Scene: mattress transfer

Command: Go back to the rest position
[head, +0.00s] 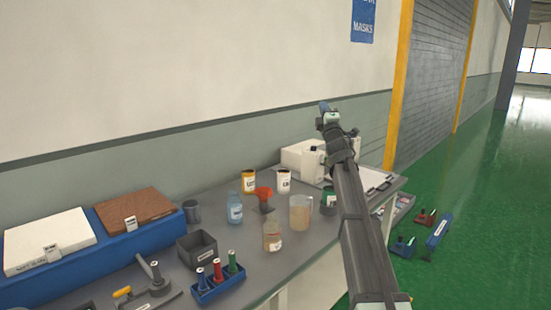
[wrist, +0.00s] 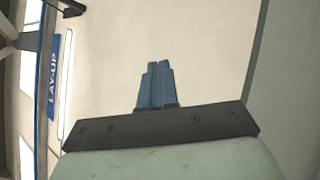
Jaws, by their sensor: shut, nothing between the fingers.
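My gripper (head: 324,107) is raised above the far right part of the bench in the head view, its small blue fingers tilted up against the wall. In the wrist view the two blue fingers (wrist: 155,85) are closed together with nothing between them. Behind them is a plain pale wall, and no bench object shows there. In the head view a blue stand (head: 150,238) on the left of the bench holds a white slab (head: 48,240) and a brown slab (head: 136,214), each with a small white tag.
A white machine (head: 302,159) stands behind my arm. Red and blue items lie on the green floor at right.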

